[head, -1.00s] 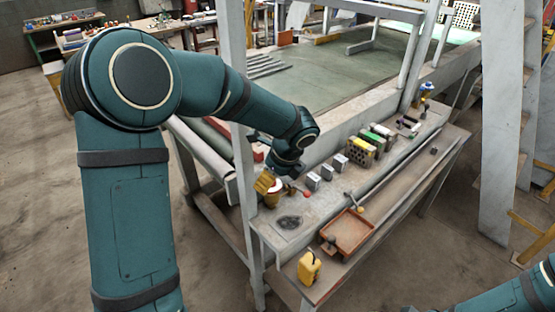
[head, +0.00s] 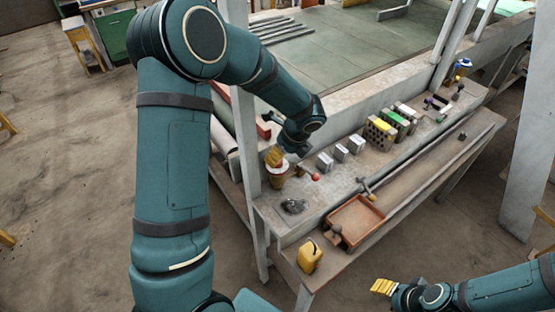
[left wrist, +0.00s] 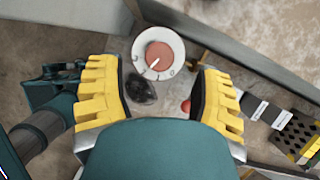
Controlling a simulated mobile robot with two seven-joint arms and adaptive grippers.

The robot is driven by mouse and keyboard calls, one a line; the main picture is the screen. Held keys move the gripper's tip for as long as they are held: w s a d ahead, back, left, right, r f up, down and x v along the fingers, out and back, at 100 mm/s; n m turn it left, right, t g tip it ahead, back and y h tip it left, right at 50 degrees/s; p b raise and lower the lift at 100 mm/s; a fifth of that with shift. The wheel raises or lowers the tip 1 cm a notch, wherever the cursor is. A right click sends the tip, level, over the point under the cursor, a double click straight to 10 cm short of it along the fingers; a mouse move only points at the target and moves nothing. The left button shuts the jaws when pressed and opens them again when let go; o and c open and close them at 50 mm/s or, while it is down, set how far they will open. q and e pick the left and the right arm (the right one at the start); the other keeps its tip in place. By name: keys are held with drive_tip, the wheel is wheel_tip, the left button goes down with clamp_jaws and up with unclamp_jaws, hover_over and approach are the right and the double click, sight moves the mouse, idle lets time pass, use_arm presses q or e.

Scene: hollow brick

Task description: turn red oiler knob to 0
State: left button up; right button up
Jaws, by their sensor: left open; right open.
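The red oiler knob (left wrist: 158,54) sits in a round white dial (left wrist: 177,45) in the left wrist view. A white pointer line on it slants down-left; small marks stand on the dial's lower rim, too small to read surely. In the head view the white dial (head: 277,178) is at the bench's near left end. My left gripper (left wrist: 158,84) is open, with its yellow fingers on either side below the dial, apart from it. It also shows at the dial in the head view (head: 275,158). My right gripper (head: 382,287) is open at the lower right, away from the bench.
A dark round object (head: 293,206) and a red-ball lever (head: 314,176) are close to the dial. Grey boxes (head: 341,153) and a hollow brick (head: 379,134) stand along the bench. An orange tray (head: 355,221) and yellow can (head: 309,256) are on the lower shelf.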

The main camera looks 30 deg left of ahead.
use_arm(q)
drive_tip(key=shift+x, duration=2.3)
drive_tip(key=shift+r, duration=0.1)
clamp_jaws()
